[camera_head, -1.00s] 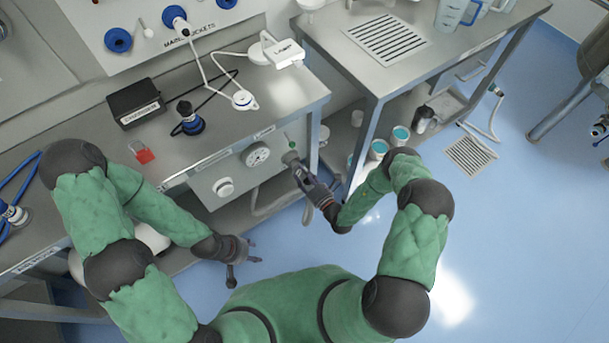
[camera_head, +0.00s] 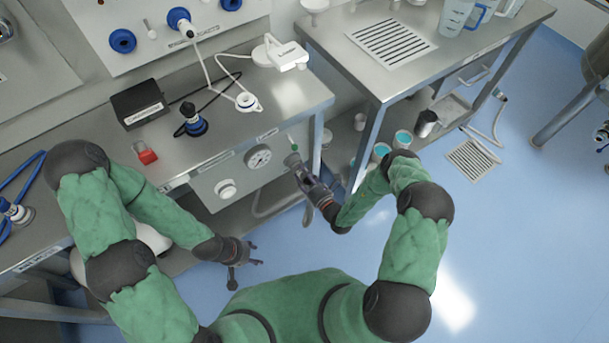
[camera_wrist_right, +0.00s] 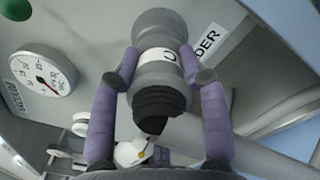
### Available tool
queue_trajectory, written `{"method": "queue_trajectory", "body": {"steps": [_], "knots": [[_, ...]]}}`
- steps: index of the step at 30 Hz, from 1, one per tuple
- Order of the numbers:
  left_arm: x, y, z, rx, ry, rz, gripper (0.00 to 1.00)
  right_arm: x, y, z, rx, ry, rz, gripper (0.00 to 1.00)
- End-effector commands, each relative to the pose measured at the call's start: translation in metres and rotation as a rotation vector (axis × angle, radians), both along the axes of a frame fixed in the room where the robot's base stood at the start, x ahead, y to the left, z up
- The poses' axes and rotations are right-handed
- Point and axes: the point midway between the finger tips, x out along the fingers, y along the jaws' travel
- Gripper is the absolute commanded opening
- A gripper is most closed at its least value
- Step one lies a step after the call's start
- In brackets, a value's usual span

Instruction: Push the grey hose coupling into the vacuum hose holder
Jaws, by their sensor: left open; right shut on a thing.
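The grey hose coupling (camera_wrist_right: 160,65), a ribbed cylinder with a white band, stands between the two fingers of my right gripper (camera_wrist_right: 160,68), which is shut on it. Its far end is against or close to the front panel beside a label ending in "DER" (camera_wrist_right: 207,42). The vacuum hose holder is hidden behind the coupling, so I cannot tell how deep it sits. In the head view, my right gripper (camera_head: 300,172) is at the right end of the panel, below a green dot. My left gripper (camera_head: 246,272) is open and empty, below the bench front.
The panel carries a round gauge (camera_head: 259,157) and a white knob (camera_head: 226,188). A pale hose (camera_head: 268,208) hangs below it. A steel table (camera_head: 420,62) stands to the right, its leg close to my right gripper. Open floor (camera_head: 520,210) lies further right.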

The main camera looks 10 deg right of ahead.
Motion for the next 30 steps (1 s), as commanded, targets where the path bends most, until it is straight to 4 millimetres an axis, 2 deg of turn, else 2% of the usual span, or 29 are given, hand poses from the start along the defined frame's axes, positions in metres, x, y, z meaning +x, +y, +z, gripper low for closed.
{"method": "queue_trajectory", "body": {"steps": [28,29,30], "knots": [[0.0,0.0,-0.002,0.0,0.0,0.0,0.47,0.012,0.004,0.001,-0.001,-0.001,0.001,0.0],[0.0,0.0,-0.002,0.0,0.0,0.0,0.47,0.012,0.004,0.001,-0.001,-0.001,0.001,0.47],[0.0,0.0,-0.002,0.0,0.0,0.0,0.47,0.012,0.004,0.001,0.0,-0.002,0.0,0.59]]}}
